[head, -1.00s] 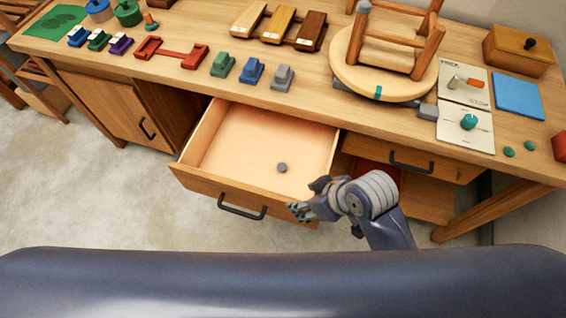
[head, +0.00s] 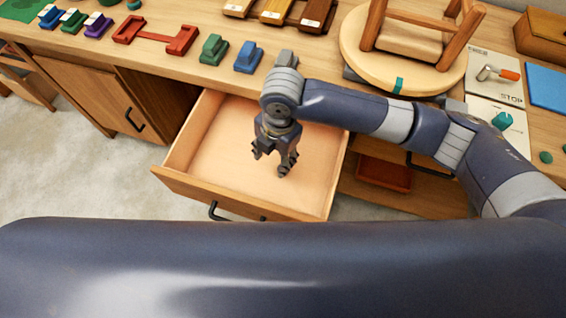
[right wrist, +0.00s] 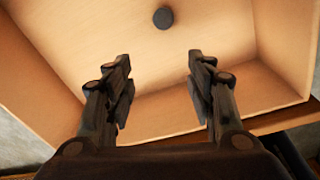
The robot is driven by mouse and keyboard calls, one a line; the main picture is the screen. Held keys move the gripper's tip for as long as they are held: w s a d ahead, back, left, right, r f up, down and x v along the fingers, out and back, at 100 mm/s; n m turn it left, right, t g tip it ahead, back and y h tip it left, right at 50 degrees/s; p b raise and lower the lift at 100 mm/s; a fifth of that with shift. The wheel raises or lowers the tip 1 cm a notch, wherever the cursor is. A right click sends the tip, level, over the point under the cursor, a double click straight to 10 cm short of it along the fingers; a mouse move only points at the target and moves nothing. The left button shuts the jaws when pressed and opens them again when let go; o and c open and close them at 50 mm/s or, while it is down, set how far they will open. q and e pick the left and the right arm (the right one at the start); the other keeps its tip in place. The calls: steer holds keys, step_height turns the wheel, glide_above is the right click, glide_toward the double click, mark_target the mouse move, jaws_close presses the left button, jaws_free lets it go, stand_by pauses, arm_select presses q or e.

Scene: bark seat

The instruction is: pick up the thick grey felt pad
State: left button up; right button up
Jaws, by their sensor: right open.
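The thick grey felt pad (right wrist: 162,18) is a small dark round disc lying on the bare floor of the open drawer (head: 205,150), near the top edge of the right wrist view. In the head view I cannot make it out; my right gripper and arm cover part of the drawer. My right gripper (head: 271,164) points down over the drawer with its fingers apart. In the right wrist view the right gripper (right wrist: 159,62) has nothing between its fingers, and the pad lies beyond the fingertips, apart from them. My left gripper is not in view.
The drawer's walls surround the pad. Above it, the bench top carries a green block (head: 213,48), a blue block (head: 248,57) and an upturned stool (head: 360,75). A lower shelf holds a red tray (head: 384,173).

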steer(key=shift+n+h, duration=0.5)
steer(key=w+f, duration=0.1)
steer(key=f, duration=0.1)
steer(key=d+f, duration=0.1)
steer(key=f, duration=0.1)
steer(key=w+d+f, duration=0.1)
steer(key=f, duration=0.1)
steer(key=shift+w+d, duration=0.2)
steer(key=shift+w, duration=0.1)
steer(key=shift+w+f, duration=0.15)
steer(key=shift+f, duration=1.3)
steer(key=shift+w+f, duration=0.15)
steer(key=shift+f, duration=1.3)
steer(key=c, duration=0.8)
